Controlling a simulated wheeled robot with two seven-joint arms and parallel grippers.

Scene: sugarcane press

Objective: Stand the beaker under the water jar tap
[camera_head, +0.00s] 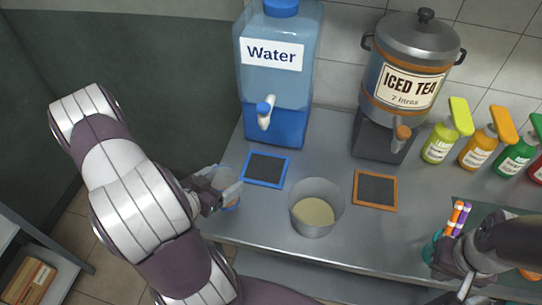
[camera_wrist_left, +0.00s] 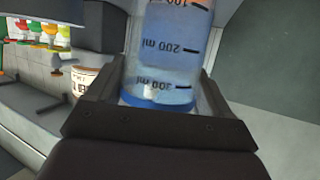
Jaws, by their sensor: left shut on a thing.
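The beaker (camera_wrist_left: 168,55) is clear with a blue band and millilitre marks, and it fills the middle of the left wrist view between the two fingers.
A metal pot (camera_head: 316,208) with pale contents stands right of the blue-framed mat. An iced tea dispenser (camera_head: 405,85) stands behind an orange-framed mat (camera_head: 376,190). Several pump bottles (camera_head: 440,142) line the right back.

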